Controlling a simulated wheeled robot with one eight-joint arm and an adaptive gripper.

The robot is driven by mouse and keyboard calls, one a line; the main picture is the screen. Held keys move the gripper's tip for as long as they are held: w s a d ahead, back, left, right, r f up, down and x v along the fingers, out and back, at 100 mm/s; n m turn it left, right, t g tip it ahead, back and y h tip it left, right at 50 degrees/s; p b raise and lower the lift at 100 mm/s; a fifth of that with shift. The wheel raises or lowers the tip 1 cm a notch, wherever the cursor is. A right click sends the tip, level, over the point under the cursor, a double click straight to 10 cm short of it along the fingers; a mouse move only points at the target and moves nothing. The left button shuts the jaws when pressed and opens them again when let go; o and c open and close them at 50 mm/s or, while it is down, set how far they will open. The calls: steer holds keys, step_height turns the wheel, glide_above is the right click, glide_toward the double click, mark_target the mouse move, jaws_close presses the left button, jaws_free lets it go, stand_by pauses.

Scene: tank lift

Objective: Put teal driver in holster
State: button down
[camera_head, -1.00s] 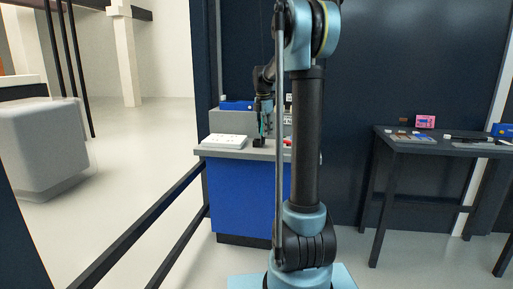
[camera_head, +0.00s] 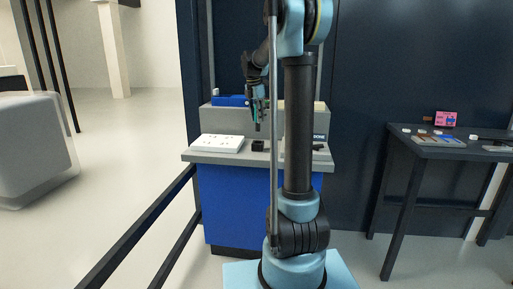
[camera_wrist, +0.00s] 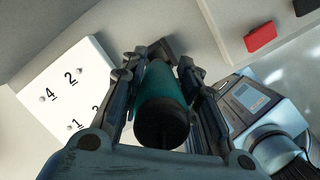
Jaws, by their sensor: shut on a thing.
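The teal driver (camera_head: 254,113) is held handle-up, roughly upright, above the counter. My gripper (camera_head: 256,104) is shut on its handle. In the wrist view the teal handle (camera_wrist: 162,97) sits between both fingers of my gripper (camera_wrist: 165,85), its dark round end towards the camera. A small black block, seemingly the holster (camera_head: 258,146), stands on the counter just below the driver, with a small gap between them. In the wrist view a dark piece shows behind the handle, mostly hidden; I cannot tell its shape.
A white numbered board (camera_head: 217,143) lies on the grey counter (camera_head: 205,157), left of the black block. A blue item (camera_head: 231,100) rests on the ledge behind. The wrist view shows a red block (camera_wrist: 260,37). A dark side table (camera_head: 440,152) with small items stands right.

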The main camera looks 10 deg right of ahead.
mark_target(258, 130)
step_height(258, 130, down, 10)
steer(key=shift+r, duration=0.1)
stand_by(0.4)
steer(key=c, duration=1.2)
jaws_free()
steer(key=shift+r, duration=0.1)
